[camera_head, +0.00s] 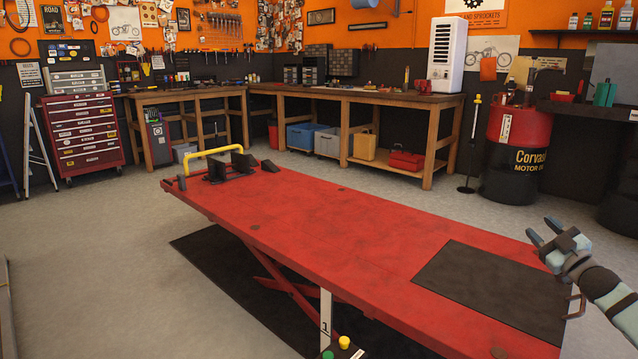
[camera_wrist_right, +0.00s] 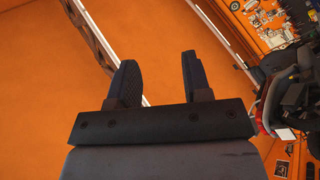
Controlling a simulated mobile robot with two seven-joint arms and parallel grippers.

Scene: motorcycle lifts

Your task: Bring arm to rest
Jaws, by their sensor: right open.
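My right gripper (camera_head: 546,232) is at the right of the head view, raised near the right edge of the red motorcycle lift (camera_head: 350,235). Its two dark fingers are apart with nothing between them. In the right wrist view the same gripper (camera_wrist_right: 158,80) shows its two fingers spread, with an orange wall (camera_wrist_right: 60,70) behind them. My right arm comes in from the right edge of the head view. My left gripper is in neither view.
The lift has a yellow bar (camera_head: 212,153) at its far end and a black plate (camera_head: 493,285) near me. Wooden workbenches (camera_head: 355,98) line the back wall. A red and black oil drum (camera_head: 517,155) stands at right.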

